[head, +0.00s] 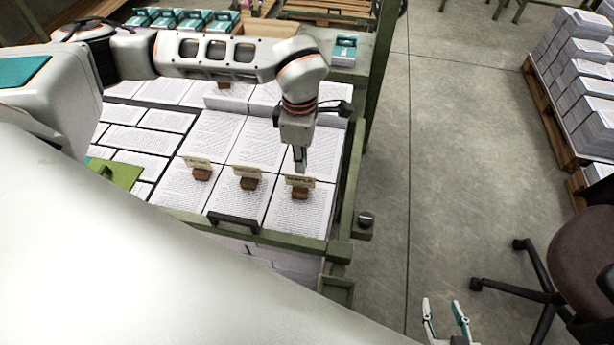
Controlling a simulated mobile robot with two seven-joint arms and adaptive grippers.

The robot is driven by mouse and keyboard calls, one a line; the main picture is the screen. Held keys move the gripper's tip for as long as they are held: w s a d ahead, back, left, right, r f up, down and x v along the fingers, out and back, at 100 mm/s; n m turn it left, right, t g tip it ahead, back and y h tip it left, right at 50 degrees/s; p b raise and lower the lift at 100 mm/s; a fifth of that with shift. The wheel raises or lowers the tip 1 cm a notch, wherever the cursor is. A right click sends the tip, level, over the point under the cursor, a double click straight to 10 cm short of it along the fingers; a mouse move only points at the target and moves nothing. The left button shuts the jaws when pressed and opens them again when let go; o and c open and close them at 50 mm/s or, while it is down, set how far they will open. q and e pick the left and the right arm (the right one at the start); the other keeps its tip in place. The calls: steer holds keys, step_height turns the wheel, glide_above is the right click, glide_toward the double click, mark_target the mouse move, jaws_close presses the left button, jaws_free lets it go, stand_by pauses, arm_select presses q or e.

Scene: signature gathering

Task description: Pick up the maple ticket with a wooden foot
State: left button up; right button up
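Three small tickets on wooden feet stand in a row on the printed paper stacks at the front of the green-framed table (290,238). The right one (300,182) has a pale card that seems to read MAPLE, on a brown wooden foot. The middle ticket (248,172) and left ticket (197,162) have lettering too small to read surely. My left gripper (300,166) points down just above the right ticket, its fingertips close to the card's top edge; contact and finger gap cannot be made out. My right gripper (447,318) is open and empty, low over the floor.
Another wooden-footed ticket (223,85) stands further back, partly behind my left arm. A black handle (234,222) is at the table's front. A green piece (115,171) lies at left. An office chair (570,270) and a loaded pallet (570,125) stand at right.

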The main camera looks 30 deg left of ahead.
mark_target(301, 186)
arm_select(q)
steer(key=f, duration=0.2)
steer(key=shift+s+f, duration=0.3)
steer(key=shift+s, duration=0.1)
step_height(301, 186, down, 4)
steer(key=shift+w+r, duration=0.1)
steer(key=shift+r, duration=0.1)
steer(key=shift+f, duration=0.45)
jaws_close()
steer(key=shift+w, duration=0.1)
arm_select(e)
steer(key=shift+s+f, duration=0.35)
steer(key=shift+s, duration=0.25)
steer(key=shift+s+f, duration=0.1)
arm_select(q)
steer(key=shift+r, duration=0.1)
